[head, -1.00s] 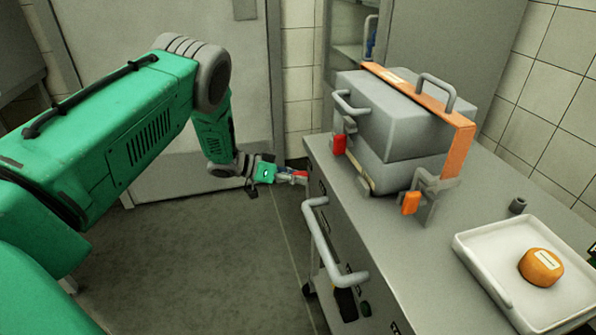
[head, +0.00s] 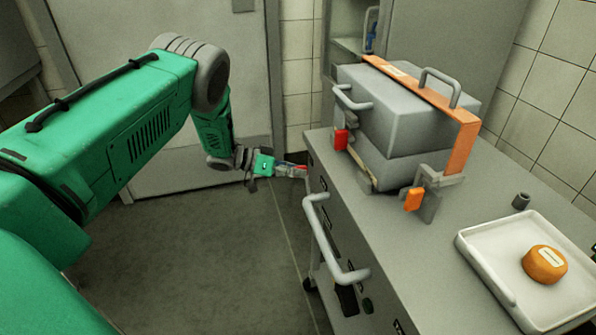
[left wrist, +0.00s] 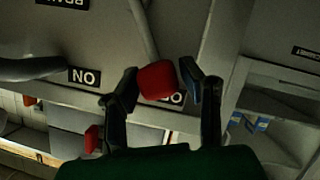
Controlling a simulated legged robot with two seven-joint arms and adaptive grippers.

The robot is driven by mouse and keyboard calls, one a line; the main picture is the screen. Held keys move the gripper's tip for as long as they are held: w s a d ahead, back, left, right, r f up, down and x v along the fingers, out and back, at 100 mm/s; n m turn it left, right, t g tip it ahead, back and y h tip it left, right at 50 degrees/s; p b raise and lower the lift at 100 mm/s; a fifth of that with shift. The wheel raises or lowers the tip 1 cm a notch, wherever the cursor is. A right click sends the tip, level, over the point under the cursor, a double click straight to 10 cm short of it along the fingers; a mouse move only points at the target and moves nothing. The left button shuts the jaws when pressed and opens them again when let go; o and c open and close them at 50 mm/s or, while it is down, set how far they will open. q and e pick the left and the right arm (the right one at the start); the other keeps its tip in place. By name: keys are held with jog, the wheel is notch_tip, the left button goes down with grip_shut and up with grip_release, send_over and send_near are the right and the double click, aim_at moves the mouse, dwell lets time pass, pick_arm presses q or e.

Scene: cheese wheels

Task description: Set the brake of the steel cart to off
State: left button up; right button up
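The steel cart (head: 420,262) stands at the right in the head view, with a grey bar handle (head: 318,232) on its near side. In the left wrist view a red knob (left wrist: 157,80) stands out from the cart's panel, between the two dark fingers of my left gripper (left wrist: 160,78). The fingers are spread, with a narrow gap visible beside the knob; firm contact cannot be told. A label reading ON upside down (left wrist: 84,77) is left of the knob. Another label (left wrist: 174,99) is partly hidden behind the knob. In the head view my left gripper (head: 296,169) is at the cart's far left corner. My right gripper is out of view.
On the cart top are a grey box (head: 405,110) with an orange strap, a white tray (head: 475,250) holding an orange cheese wheel (head: 544,264), and a small dark cylinder (head: 521,200). A door (head: 170,60) is behind my arm. Open floor (head: 200,260) lies left of the cart.

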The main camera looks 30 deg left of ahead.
pick_arm(q)
jog(key=shift+o, duration=0.9)
jog(key=shift+a+f, duration=0.15)
jog(key=shift+a, duration=0.1)
jog(key=shift+a, duration=0.1)
jog(key=v, duration=1.2)
jog(key=shift+f, duration=0.2)
